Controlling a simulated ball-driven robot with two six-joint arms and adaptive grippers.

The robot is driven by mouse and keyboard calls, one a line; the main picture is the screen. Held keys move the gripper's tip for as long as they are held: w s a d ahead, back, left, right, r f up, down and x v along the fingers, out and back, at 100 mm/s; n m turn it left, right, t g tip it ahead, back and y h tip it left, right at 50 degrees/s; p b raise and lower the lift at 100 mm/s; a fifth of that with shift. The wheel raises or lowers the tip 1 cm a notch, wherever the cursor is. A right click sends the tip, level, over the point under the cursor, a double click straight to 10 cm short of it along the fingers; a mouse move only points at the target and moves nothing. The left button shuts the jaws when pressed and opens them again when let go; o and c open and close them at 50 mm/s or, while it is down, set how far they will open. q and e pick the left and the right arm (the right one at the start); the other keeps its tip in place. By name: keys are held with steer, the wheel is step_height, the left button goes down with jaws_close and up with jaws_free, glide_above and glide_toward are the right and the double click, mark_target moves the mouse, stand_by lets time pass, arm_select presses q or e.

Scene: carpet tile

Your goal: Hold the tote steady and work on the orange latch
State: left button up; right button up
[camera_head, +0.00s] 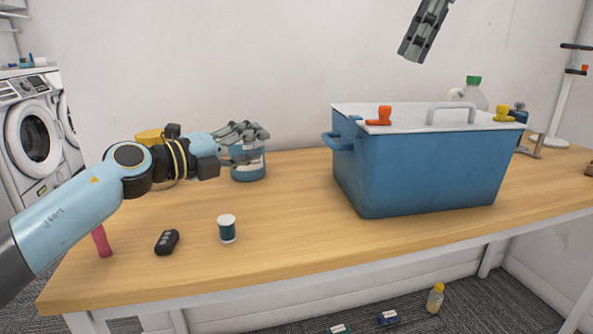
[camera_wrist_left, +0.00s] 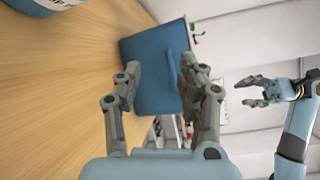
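The blue tote (camera_head: 430,170) stands upright on the wooden table, right of centre, with a white lid (camera_head: 420,112) on top. The orange latch (camera_head: 380,117) sits at the lid's front left; a yellow latch (camera_head: 503,114) is at the right. My left gripper (camera_head: 260,146) is open and empty, left of the tote and apart from it. In the left wrist view the tote (camera_wrist_left: 152,90) shows beyond the spread fingers (camera_wrist_left: 161,70). My right gripper (camera_head: 412,48) is above the tote, partly cut off by the top edge. In the left wrist view it (camera_wrist_left: 246,92) looks open and empty.
A small dark jar (camera_head: 227,231), a black key fob (camera_head: 167,242) and a pink handle (camera_head: 102,242) are at the front left. A green-capped bottle (camera_head: 474,92) stands behind the tote. The table between jar and tote is clear.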

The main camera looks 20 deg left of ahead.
mark_target(327, 143)
arm_select(q)
steer(key=s+d+f+n+t+y, duration=0.2)
steer(key=s+d+n+t+y, duration=0.2)
steer(key=d+n, duration=0.55)
steer(key=shift+m, duration=0.55)
steer(key=x, duration=0.3)
steer(key=d+x, duration=0.1)
steer(key=x, duration=0.7)
steer(key=shift+w+d+f, duration=0.1)
steer(key=shift+d+f, duration=0.1)
steer(key=shift+d, duration=0.05)
jaws_close()
